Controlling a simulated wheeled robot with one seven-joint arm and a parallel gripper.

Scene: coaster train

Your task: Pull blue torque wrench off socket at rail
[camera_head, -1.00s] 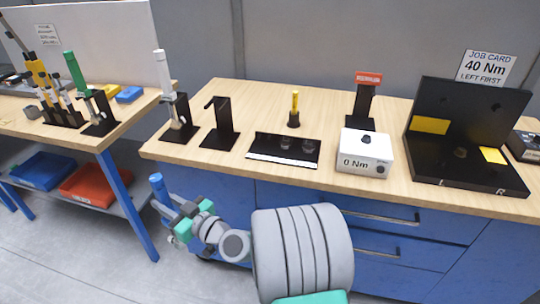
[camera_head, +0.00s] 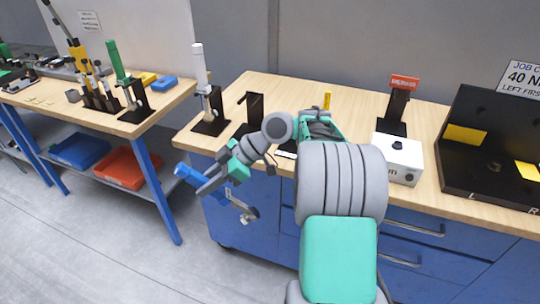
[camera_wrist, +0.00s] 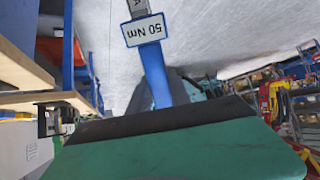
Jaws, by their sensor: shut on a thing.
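The blue torque wrench (camera_head: 190,175) is in my gripper (camera_head: 222,175), in front of the left end of the workbench and clear of its top. Its blue handle points left and its metal end (camera_head: 247,213) hangs lower right. In the wrist view its blue shaft (camera_wrist: 156,72) and an upside-down "50 Nm" tag (camera_wrist: 143,31) show beyond the green jaw. I cannot tell whether a socket is on its end. An empty black stand (camera_head: 252,108) is beside the stand holding a white wrench (camera_head: 199,65). My arm hides the dark plate area on the bench.
The bench (camera_head: 282,90) also holds a white torque tester (camera_head: 398,158), a red-topped black stand (camera_head: 400,95) and a black fixture (camera_head: 470,165). A second bench at left holds a green wrench (camera_head: 113,62). Open floor lies between and before the benches.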

